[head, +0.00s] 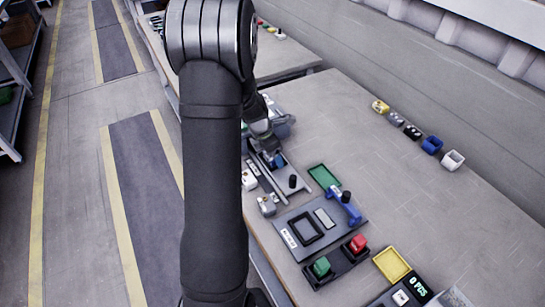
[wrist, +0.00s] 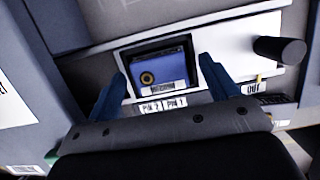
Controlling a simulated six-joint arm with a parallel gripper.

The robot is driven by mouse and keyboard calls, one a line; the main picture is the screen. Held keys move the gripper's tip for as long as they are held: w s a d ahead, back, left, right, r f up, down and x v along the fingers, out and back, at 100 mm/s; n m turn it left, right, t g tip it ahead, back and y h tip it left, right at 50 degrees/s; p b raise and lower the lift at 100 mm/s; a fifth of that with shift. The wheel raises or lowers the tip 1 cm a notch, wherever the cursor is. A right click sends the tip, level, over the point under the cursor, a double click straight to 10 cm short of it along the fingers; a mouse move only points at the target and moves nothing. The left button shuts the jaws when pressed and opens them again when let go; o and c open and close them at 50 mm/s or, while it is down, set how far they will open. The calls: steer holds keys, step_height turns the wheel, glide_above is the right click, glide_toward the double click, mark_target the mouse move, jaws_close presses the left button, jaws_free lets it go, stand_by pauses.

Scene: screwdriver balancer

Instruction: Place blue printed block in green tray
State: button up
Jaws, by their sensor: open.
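A blue block (wrist: 165,68) with a ring mark and a printed label sits in a square dark-rimmed recess of a fixture in the wrist view. My gripper (wrist: 162,75) is open, with one blue finger on each side of this recess. I cannot tell whether the fingers touch anything. In the head view my gripper (head: 274,157) is low over the fixture, partly hidden by my arm. The block cannot be told from the blue fingers there. The green tray (head: 323,177) lies on the table to the right of the fixture and looks empty.
The fixture has a black knob (wrist: 280,49). A grey plate with a blue lever (head: 344,205) stands nearer. Red (head: 357,243) and green (head: 321,267) buttons and a yellow tray (head: 391,264) are in front. Several small blocks, one blue (head: 432,145), stand at the back. The table's middle is clear.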

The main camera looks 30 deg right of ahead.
steer(key=shift+c, duration=0.2)
steer(key=c, duration=1.1)
steer(key=shift+r, duration=0.2)
steer(key=shift+c, duration=0.2)
